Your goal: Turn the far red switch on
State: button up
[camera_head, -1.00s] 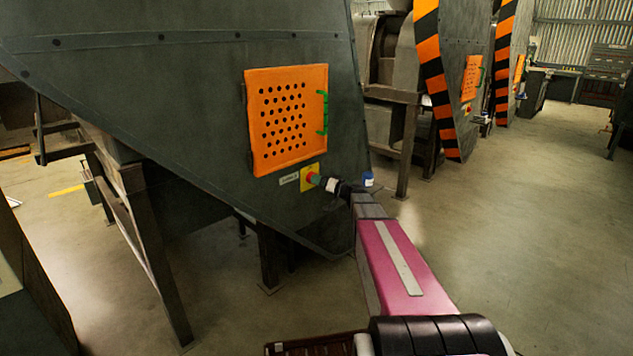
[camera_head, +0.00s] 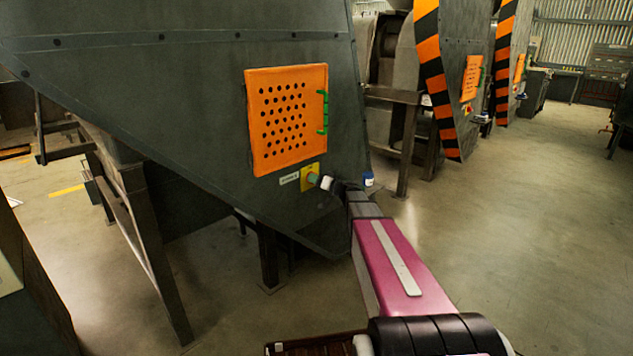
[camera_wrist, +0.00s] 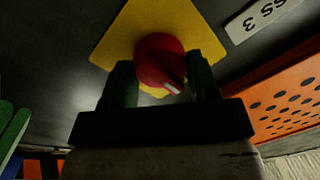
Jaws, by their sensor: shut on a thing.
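A red round switch knob (camera_wrist: 155,58) with a white mark sits on a yellow plate (camera_wrist: 120,38) in the wrist view. The mark points to the lower right there. My gripper (camera_wrist: 159,64) has one dark finger on each side of the knob and is shut on it. In the head view, the yellow plate (camera_head: 305,184) is on the dark grey machine just below an orange perforated panel. My gripper (camera_head: 315,179) reaches it from the right, and the red knob is hidden there.
The orange panel (camera_head: 262,105) has a green handle (camera_head: 323,112) on its right edge. A white label (camera_head: 289,179) is left of the plate. Two more machines with orange-black striped edges (camera_head: 432,70) stand farther back. The floor at right is clear.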

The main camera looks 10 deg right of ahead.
jog(key=shift+m, duration=0.3)
jog(key=m, duration=0.3)
jog(key=shift+m, duration=0.4)
jog(key=m+t, duration=0.1)
jog(key=m, duration=0.3)
jog(key=shift+m, duration=0.4)
jog(key=m, duration=0.4)
jog(key=shift+a+m+t, duration=0.1)
jog(key=shift+m+t, duration=0.2)
jog(key=shift+m, duration=0.1)
jog(key=m, duration=0.4)
jog(key=shift+s+m+h, duration=0.1)
jog(key=shift+m+h, duration=0.2)
jog(key=shift+h, duration=0.1)
jog(key=shift+m, duration=0.3)
jog(key=o, duration=0.9)
jog(key=shift+t, duration=0.3)
jog(key=v, duration=1)
jog(key=shift+s+d+f, duration=0.1)
jog(key=shift+s+d, duration=0.15)
jog(key=shift+s, duration=0.05)
